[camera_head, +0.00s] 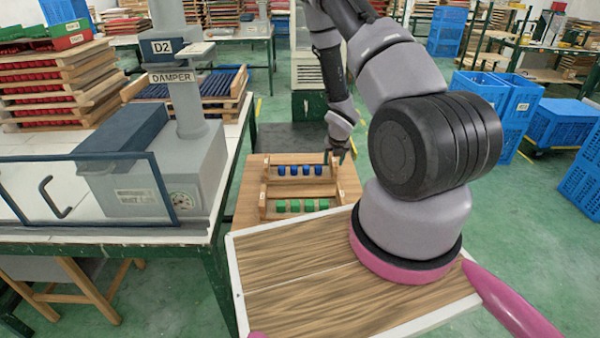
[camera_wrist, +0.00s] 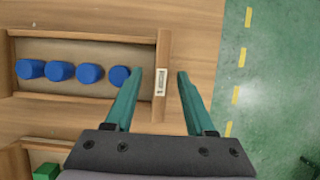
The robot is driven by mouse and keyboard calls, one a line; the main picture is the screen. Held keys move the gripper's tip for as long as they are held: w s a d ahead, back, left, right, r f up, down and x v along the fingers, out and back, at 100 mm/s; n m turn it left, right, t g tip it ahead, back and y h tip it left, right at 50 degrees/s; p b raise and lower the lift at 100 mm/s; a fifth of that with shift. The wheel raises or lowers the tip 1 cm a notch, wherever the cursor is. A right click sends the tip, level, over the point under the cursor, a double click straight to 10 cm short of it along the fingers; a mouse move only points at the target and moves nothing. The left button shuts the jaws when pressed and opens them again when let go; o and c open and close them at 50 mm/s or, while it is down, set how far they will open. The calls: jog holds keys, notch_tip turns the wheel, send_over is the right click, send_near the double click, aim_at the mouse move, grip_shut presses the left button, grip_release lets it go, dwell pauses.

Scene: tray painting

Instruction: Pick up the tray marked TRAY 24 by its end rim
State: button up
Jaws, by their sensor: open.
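A wooden tray (camera_head: 283,159) with a row of several blue pieces stands on a wooden table in the head view. In the wrist view its end rim (camera_wrist: 163,50) carries a small pale label (camera_wrist: 160,82) whose text is too small to read. My gripper (camera_wrist: 159,72) is open, with one green finger on each side of this end rim, around the label. I cannot tell whether either finger touches the wood. In the head view my gripper (camera_head: 339,152) is over the tray's right end and partly hides it.
A second wooden tray (camera_head: 266,208) with green pieces lies on the near side of the blue-piece tray. A bench with a grey machine labelled DAMPER (camera_head: 170,160) stands to the left. Blue crates (camera_head: 560,122) stand at the right.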

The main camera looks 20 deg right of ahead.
jog(key=shift+x, duration=0.95)
jog(key=shift+f, duration=0.2)
grip_shut()
